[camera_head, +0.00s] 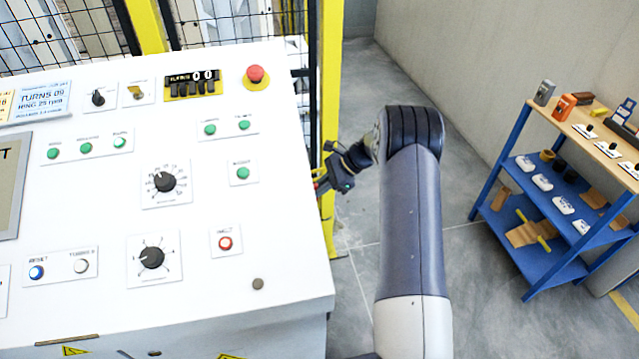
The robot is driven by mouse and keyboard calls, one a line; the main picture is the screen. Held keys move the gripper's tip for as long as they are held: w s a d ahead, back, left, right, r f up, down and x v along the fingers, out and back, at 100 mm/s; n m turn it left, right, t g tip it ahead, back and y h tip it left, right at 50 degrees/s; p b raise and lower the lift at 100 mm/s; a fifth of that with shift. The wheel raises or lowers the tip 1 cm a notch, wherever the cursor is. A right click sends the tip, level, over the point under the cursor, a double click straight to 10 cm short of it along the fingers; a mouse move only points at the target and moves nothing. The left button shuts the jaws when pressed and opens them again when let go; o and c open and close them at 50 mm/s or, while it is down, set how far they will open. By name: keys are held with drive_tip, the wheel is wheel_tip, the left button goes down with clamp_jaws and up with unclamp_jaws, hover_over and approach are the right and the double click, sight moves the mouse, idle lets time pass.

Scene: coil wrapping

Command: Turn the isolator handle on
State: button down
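My gripper (328,181) is at the right edge of the white control cabinet (205,265), with my arm reaching up from the bottom of the picture. Its fingertips are small and partly hidden at the cabinet edge, so I cannot tell whether they are open or shut. A small bit of red shows at the fingertips. I cannot tell whether it is part of the isolator handle or of my gripper. No isolator handle shows clearly; the cabinet's right side face is turned away from the camera.
The cabinet top carries a red emergency stop (256,75), black rotary knobs (152,257) and several push buttons. A yellow post (327,60) and mesh fence stand behind. A blue shelf (510,240) with tools is at the right. Grey floor (465,262) between is clear.

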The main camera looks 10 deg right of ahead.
drive_tip(key=shift+g, duration=0.5)
drive_tip(key=c, duration=1.5)
unclamp_jaws()
drive_tip(key=shift+o, duration=0.2)
drive_tip(key=shift+w, duration=0.1)
drive_tip(key=b+v, duration=0.2)
drive_tip(key=v, duration=0.8)
drive_tip(key=shift+d+r, duration=0.25)
